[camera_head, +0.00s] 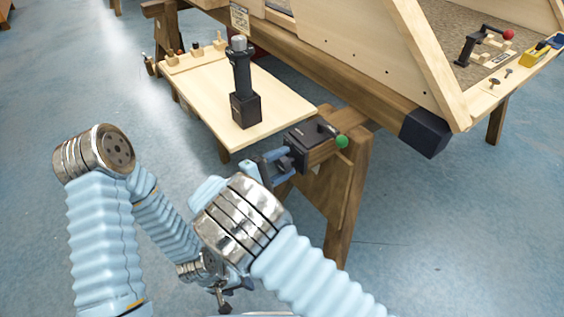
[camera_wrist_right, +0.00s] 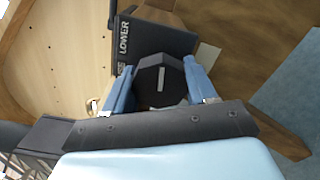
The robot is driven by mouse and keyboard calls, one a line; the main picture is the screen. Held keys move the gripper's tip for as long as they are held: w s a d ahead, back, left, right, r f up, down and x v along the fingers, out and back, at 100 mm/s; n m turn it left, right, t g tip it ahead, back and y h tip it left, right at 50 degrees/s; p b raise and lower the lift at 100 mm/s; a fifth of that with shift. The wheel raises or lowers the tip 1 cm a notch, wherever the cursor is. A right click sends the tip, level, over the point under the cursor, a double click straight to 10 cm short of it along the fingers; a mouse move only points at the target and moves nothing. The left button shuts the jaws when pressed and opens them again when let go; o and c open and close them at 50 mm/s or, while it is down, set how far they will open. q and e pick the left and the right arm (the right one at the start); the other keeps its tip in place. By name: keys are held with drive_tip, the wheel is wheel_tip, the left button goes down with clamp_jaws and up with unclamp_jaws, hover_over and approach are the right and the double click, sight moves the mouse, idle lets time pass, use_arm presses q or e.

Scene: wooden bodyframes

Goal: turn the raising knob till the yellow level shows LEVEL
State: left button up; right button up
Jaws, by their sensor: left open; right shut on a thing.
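The raising knob (camera_wrist_right: 158,88) is a dark, many-sided knob with a pale line on its face, seen in the right wrist view. It sits on a black box (camera_head: 308,136) marked LOWER, with another word partly hidden. My right gripper (camera_head: 275,166) has its blue fingers shut around the knob, one on each side; it also shows in the right wrist view (camera_wrist_right: 160,92). My left gripper (camera_head: 222,297) is open and empty, low in the head view, apart from the bench. A yellow level (camera_head: 536,52) lies at the far right; its reading is too small to tell.
A black post tool (camera_head: 243,90) stands on a pale board (camera_head: 200,85). A green-balled lever (camera_head: 341,141) sits beside the black box. A wooden trestle (camera_head: 345,190) stands below. A red-knobbed clamp (camera_head: 480,45) is near the level. The blue floor is open.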

drive_tip(key=shift+a+f, duration=0.1)
drive_tip(key=o, duration=1)
drive_tip(key=shift+o, duration=0.2)
use_arm(q)
drive_tip(key=shift+s+a, duration=0.1)
use_arm(e)
drive_tip(key=shift+s, duration=0.1)
